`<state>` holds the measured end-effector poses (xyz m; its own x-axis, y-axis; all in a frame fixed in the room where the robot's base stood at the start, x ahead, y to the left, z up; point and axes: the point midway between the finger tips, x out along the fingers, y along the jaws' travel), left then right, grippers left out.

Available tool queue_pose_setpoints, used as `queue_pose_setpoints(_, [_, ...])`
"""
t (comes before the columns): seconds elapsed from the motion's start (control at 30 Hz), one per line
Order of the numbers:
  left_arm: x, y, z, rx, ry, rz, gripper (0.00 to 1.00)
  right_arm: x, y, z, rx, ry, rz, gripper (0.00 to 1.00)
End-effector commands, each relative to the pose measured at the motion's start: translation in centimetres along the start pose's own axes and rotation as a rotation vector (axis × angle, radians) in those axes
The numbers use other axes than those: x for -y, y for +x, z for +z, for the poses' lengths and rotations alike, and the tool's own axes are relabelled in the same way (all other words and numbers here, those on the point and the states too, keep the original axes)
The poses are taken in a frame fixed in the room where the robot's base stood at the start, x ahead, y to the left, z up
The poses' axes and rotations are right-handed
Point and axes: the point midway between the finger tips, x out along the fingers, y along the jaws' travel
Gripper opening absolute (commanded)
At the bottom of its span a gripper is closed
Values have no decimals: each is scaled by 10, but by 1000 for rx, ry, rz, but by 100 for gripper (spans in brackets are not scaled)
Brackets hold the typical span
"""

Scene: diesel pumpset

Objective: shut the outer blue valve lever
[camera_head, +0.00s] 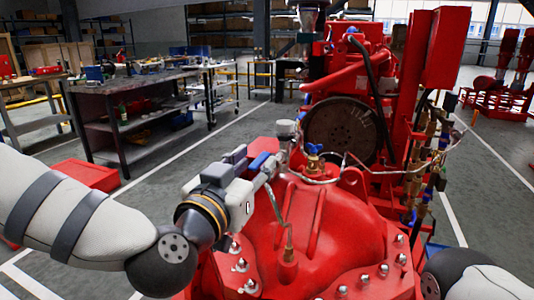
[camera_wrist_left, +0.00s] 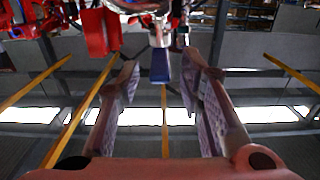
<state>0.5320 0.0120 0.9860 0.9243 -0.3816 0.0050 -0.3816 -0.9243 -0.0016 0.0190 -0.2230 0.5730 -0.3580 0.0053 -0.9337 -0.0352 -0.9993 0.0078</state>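The outer blue valve lever (camera_head: 259,161) sits on the pipework at the left side of the red pumpset, beside my left gripper's fingers. In the left wrist view the blue lever (camera_wrist_left: 160,67) hangs between the two fingertips, with visible gaps on both sides. My left gripper (camera_head: 255,168) reaches in from the left; its fingers stand apart in the wrist view (camera_wrist_left: 161,76). Whether a finger touches the lever is not clear. A second blue valve handle (camera_head: 314,150) sits on a brass fitting farther right. My right gripper is out of view; only part of that arm shows at lower right.
The red pump casing (camera_head: 325,225) with several bolts lies just below and right of my left gripper. A thin metal pipe (camera_head: 277,210) rises close by. A dark workbench (camera_head: 140,90) stands back left, and a red box (camera_head: 88,174) is on the floor.

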Motion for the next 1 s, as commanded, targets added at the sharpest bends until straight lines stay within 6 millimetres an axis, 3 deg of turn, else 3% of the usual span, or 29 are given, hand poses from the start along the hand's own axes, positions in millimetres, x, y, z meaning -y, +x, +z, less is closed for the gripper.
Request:
queue_pose_setpoints(0.1, [0,28,4,3,-3,-2,34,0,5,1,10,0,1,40])
queue_pose_setpoints(0.23, [0,49,3,3,-1,0,34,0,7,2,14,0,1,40])
queue_pose_setpoints(0.57, [0,58,1,3,-1,1,34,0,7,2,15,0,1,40])
queue_pose_setpoints(0.6, [0,58,1,3,-1,1,32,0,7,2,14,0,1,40])
queue_pose_setpoints(0.73, [0,58,1,3,-1,1,2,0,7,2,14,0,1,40])
queue_pose_setpoints(1.0, [0,57,1,3,-1,2,0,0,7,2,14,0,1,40])
